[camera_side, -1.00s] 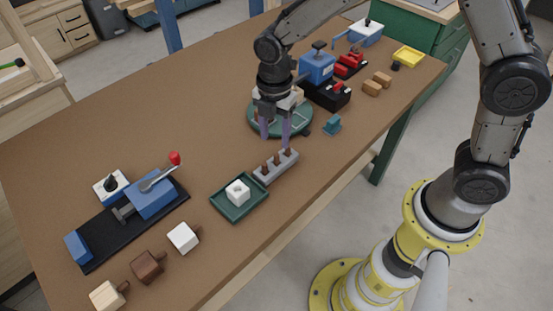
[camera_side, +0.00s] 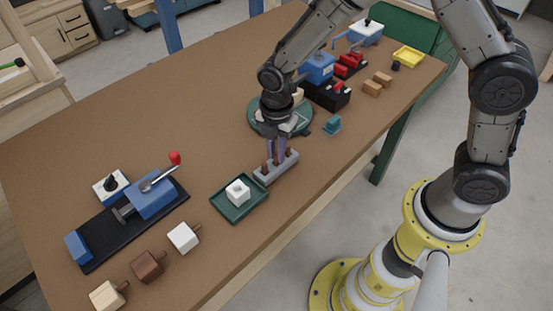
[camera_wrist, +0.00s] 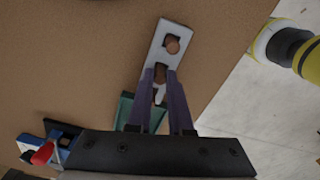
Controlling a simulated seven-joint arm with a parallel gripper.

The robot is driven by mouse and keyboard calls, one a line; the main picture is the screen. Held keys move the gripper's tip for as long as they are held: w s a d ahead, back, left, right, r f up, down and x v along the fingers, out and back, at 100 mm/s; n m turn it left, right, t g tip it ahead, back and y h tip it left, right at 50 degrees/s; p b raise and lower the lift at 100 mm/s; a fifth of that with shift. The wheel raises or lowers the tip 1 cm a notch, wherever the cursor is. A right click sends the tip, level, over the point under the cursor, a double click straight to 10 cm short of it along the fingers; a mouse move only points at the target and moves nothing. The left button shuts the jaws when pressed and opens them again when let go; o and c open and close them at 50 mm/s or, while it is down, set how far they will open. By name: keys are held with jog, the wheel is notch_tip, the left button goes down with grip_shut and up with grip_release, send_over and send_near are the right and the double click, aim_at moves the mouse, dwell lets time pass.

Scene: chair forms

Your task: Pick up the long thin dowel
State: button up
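A grey rack (camera_side: 277,168) holds upright brown dowels in a row on the brown table. A dowel (camera_side: 264,167) stands at its near left end. The dowels' lengths and thicknesses are hard to compare here, so I cannot tell which is the long thin one. My gripper (camera_side: 277,154) points down over the rack with its purple fingers low among the dowels. In the wrist view the rack (camera_wrist: 176,29) runs up from the gripper (camera_wrist: 160,76). One dowel (camera_wrist: 160,73) shows between the fingertips, another (camera_wrist: 173,45) beyond them. A gap remains between the fingers; contact is unclear.
A green tray (camera_side: 221,207) with a white block (camera_side: 238,192) is just left of the rack. A green round base (camera_side: 254,122) stands behind my gripper, a small teal piece (camera_side: 332,125) to the right.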

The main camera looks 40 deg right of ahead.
grip_shut()
jog(key=shift+r, duration=0.15)
